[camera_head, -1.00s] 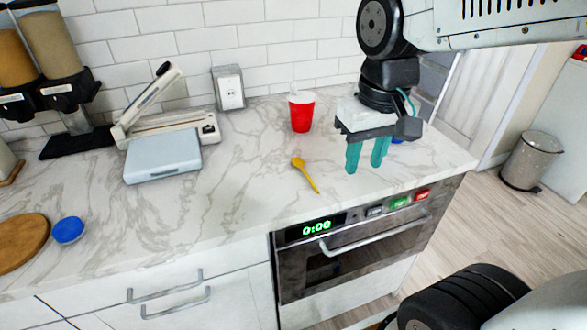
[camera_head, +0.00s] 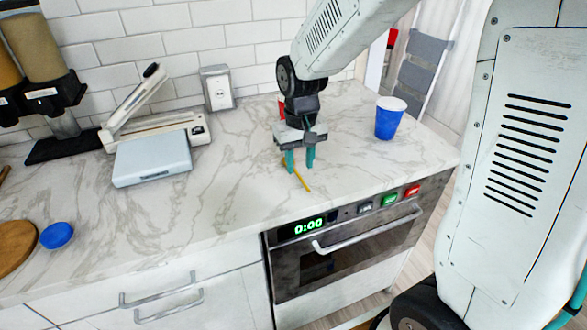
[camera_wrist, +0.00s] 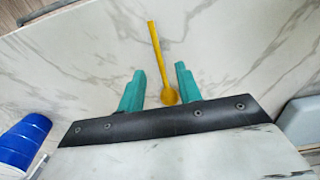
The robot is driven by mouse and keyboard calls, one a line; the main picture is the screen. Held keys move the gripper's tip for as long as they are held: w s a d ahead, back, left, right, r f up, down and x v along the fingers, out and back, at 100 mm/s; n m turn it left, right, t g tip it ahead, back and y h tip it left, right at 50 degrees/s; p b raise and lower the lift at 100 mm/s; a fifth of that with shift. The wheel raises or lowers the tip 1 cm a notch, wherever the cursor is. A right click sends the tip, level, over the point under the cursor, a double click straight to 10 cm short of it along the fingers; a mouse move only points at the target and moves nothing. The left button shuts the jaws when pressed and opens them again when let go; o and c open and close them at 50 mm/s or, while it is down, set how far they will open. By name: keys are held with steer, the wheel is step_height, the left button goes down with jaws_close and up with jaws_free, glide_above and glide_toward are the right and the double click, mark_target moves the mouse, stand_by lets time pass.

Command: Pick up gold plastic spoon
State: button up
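The gold plastic spoon (camera_head: 301,180) lies on the marble counter, its handle pointing toward the front edge. In the head view my gripper (camera_head: 300,170) hangs over its bowl end and hides the bowl. In the wrist view the spoon (camera_wrist: 158,60) shows whole, with its bowl between the two teal fingers of my gripper (camera_wrist: 158,85) and its handle reaching away beyond the fingertips. The fingers are apart, with a gap on both sides of the spoon. Whether the fingertips touch the counter is unclear.
A blue cup (camera_head: 389,119) stands right of my gripper. A red cup (camera_head: 281,106) is mostly hidden behind it. A pale blue flat-topped device (camera_head: 152,160) is at the left. The counter (camera_head: 235,205) is clear around the spoon, above an oven (camera_head: 345,245).

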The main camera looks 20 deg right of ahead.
mark_target(299, 175)
steer(key=shift+f, duration=1.55)
jaws_close()
steer(key=shift+r, duration=0.2)
